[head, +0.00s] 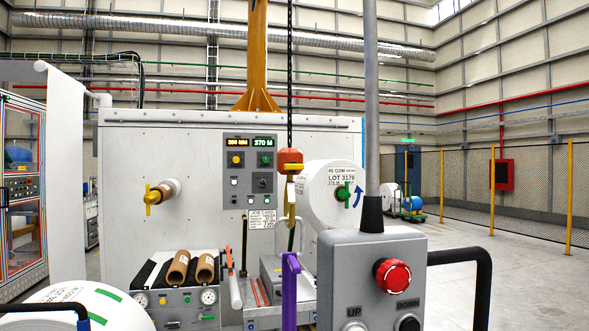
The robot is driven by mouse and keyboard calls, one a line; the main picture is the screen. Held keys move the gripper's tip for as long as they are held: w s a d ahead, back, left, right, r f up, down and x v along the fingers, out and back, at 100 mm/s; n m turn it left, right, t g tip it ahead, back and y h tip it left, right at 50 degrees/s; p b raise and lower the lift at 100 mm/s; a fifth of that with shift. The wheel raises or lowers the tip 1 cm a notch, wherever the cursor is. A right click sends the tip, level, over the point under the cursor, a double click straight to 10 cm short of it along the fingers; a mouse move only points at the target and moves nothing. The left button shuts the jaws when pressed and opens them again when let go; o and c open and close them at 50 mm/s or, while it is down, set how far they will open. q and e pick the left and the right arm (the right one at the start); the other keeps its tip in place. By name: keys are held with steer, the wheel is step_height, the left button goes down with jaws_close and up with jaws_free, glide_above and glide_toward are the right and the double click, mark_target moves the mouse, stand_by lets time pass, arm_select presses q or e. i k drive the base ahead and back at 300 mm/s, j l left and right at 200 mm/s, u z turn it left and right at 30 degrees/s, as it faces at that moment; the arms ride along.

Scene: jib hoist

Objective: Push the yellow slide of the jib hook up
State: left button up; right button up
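The jib hook hangs on a dark chain (290,80) near the middle of the head view. Its orange-red block (290,157) is at the top. Below the block are a yellow part (290,168), a pale upright piece and a yellow lower end (290,221). Which of the yellow parts is the slide, and how high it sits, is too small to tell. A purple strap-like piece (291,290) stands below the hook, with a dark green piece just above it. Neither of my grippers shows in this view.
A grey pendant box (372,268) with a red stop button (392,276) and UP and DOWN buttons fills the lower right foreground, under a grey pole (370,100). A white roll (331,195) is behind the hook. Another roll (90,305) is at lower left. The right floor is open.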

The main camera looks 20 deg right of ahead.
mark_target(292, 167)
steer(key=i+j+z, duration=0.2)
steer(key=z, duration=0.25)
steer(key=i+j+z, duration=0.2)
steer(key=z, duration=0.3)
steer(key=j, duration=0.1)
